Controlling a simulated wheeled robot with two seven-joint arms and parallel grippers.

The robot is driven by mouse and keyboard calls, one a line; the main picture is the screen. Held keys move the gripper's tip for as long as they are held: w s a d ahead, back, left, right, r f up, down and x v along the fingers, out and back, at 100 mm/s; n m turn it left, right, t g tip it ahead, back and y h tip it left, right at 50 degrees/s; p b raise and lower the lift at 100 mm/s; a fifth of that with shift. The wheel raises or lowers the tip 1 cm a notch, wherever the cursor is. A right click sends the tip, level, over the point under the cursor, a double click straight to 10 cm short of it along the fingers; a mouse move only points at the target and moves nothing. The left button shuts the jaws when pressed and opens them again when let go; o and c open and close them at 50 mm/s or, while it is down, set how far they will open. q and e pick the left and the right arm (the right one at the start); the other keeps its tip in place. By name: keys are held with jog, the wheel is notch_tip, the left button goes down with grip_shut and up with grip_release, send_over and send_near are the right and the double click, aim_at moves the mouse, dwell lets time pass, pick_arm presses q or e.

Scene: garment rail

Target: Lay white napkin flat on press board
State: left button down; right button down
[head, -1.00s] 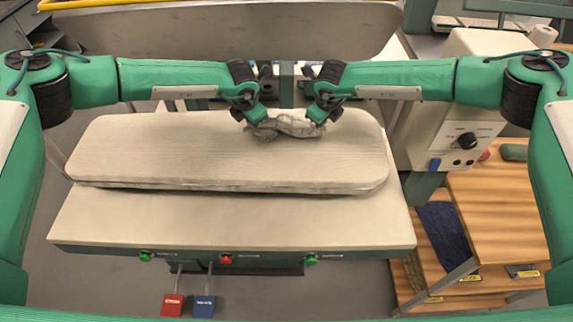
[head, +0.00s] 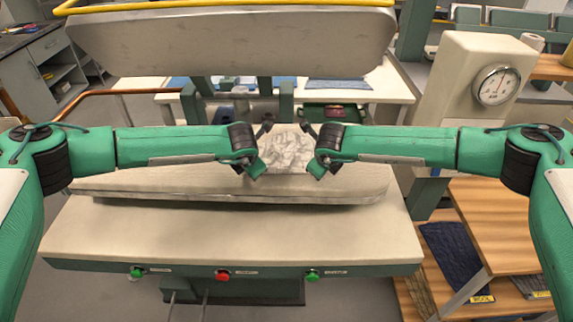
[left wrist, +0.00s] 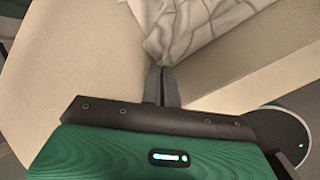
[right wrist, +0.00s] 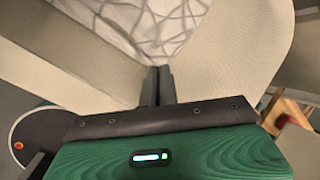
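The white napkin (head: 286,148), crumpled and marked with grey lines, is spread between my two grippers above the far part of the pale padded press board (head: 140,184). My left gripper (head: 260,168) is shut on one near corner; in the left wrist view the closed fingers (left wrist: 158,78) meet the gathered cloth (left wrist: 190,22). My right gripper (head: 318,167) is shut on the other near corner, and its fingers (right wrist: 157,78) meet the cloth (right wrist: 160,25) in the right wrist view. The arms hide the napkin's sides. I cannot tell how much of it touches the board.
The raised upper press plate (head: 230,45) hangs behind and above the board. A control box with a gauge (head: 495,86) stands at right, beside wooden shelves (head: 495,220). A white table (head: 385,88) is behind. The board's left part is clear.

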pick_arm(q)
jog(key=shift+a+f, duration=0.1)
jog(key=shift+a, duration=0.1)
pick_arm(e)
jog(key=shift+d, duration=0.2)
pick_arm(q)
jog(key=c, duration=1.3)
grip_release()
pick_arm(e)
jog(key=c, duration=1.3)
grip_release()
jog(key=shift+a+f, duration=0.1)
pick_arm(q)
jog(key=shift+d, duration=0.15)
pick_arm(e)
jog(key=shift+a, duration=0.1)
pick_arm(q)
jog(key=shift+s, duration=0.1)
pick_arm(e)
jog(key=shift+s, duration=0.1)
